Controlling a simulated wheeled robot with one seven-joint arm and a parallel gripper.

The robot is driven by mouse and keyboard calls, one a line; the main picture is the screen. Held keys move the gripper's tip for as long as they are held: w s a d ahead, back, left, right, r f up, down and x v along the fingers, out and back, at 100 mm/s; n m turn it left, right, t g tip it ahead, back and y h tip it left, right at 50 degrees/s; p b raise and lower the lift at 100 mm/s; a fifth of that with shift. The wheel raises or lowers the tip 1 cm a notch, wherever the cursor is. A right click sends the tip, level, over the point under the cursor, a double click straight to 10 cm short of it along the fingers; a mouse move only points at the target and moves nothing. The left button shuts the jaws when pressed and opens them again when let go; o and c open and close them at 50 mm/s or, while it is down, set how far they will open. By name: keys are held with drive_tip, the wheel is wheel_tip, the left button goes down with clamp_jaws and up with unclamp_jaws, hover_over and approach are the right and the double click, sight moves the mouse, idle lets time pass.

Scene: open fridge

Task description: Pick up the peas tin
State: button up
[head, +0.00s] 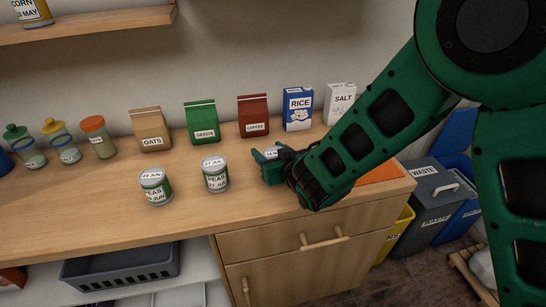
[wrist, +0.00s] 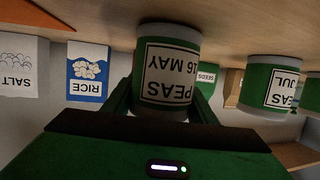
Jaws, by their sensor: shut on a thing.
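A green and white tin labelled PEAS, 16 MAY (wrist: 168,70) is between the fingers of my gripper (wrist: 163,100), which is shut on it. The wrist view shows it upside down, its base at or close to the counter. In the head view, my gripper (head: 272,166) hides most of this tin, with a bit of its top (head: 272,153) showing. Two similar green tins stand upright to the left: a nearer one (head: 216,174) and a farther-left one (head: 155,187). Their labels are hard to read in the head view.
Behind stand a rice packet (head: 298,108), a salt packet (head: 338,103), a coffee bag (head: 253,116), a green seeds bag (head: 202,122) and an oats bag (head: 151,130). Several jars and bottles stand at left. An orange mat (head: 380,174) lies right, partly behind my arm.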

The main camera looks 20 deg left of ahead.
drive_tip(key=shift+r, duration=0.5)
drive_tip(key=s+a+r, duration=0.7)
drive_tip(key=s+r, duration=0.2)
drive_tip(key=r, duration=0.1)
drive_tip(key=shift+a, duration=0.3)
